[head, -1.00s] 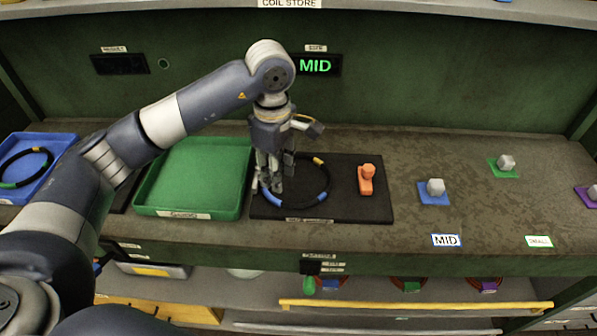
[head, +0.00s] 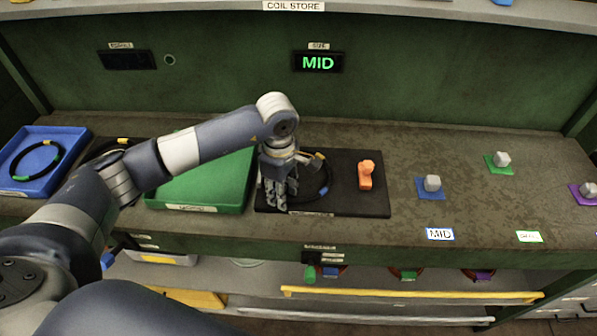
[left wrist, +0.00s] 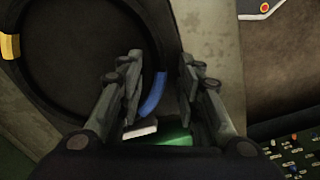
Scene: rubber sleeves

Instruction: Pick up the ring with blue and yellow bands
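The black ring with blue and yellow bands (head: 327,178) lies on a black mat (head: 350,208); its yellow band shows at the back and a blue band at the front. My left gripper (head: 279,207) is down at the ring's left side and hides that part. In the left wrist view, a blue band of the ring (left wrist: 153,95) shows between the two fingers (left wrist: 160,95), which stand apart with gaps beside it. The ring's yellow band is at the far left there. My right gripper is not in view.
A green tray (head: 245,180) is left of the mat, partly behind my arm. A blue tray (head: 72,138) at far left holds another banded ring (head: 36,160). An orange object (head: 366,176) stands on the mat's right. Grey knobs on coloured squares are farther right.

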